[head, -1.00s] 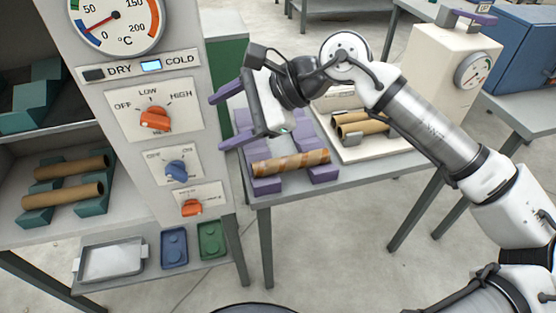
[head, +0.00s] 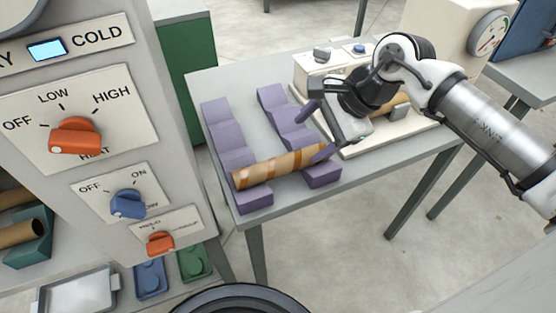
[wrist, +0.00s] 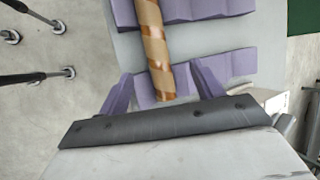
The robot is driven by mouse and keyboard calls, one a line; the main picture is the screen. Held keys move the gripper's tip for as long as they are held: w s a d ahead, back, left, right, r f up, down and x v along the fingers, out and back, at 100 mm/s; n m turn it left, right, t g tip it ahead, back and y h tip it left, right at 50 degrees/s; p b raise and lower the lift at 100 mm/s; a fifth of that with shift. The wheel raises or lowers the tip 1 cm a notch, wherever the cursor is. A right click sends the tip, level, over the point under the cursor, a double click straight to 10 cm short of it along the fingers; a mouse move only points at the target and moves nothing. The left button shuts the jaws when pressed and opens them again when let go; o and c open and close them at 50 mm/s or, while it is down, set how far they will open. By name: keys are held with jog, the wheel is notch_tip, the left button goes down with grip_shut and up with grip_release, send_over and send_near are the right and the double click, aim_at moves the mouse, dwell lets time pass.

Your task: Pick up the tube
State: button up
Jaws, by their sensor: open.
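Gaps show on both sides of the tube. I cannot tell the height of the fingers above it.
A grey machine panel with knobs (head: 75,135) stands close on the left. A cream device (head: 320,65) with another tube (head: 390,103) is on the table behind my gripper. The table (head: 235,85) is bare behind the racks.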

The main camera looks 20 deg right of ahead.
aim_at(282, 162)
jog(key=x, duration=0.6)
jog(key=shift+a+f, duration=0.1)
jog(key=shift+a, duration=0.1)
jog(key=f, duration=0.1)
jog(key=a+f+p, duration=0.1)
jog(key=a+f, duration=0.1)
jog(key=shift+w+a+f+p, duration=0.15)
jog(key=shift+w+f+p, duration=0.1)
jog(key=shift+f+p, duration=0.1)
jog(key=shift+w+a+f, duration=0.15)
jog(key=shift+w+f, duration=0.1)
jog(key=shift+f, duration=0.25)
jog(key=c, duration=1.1)
jog(key=shift+r, duration=0.1)
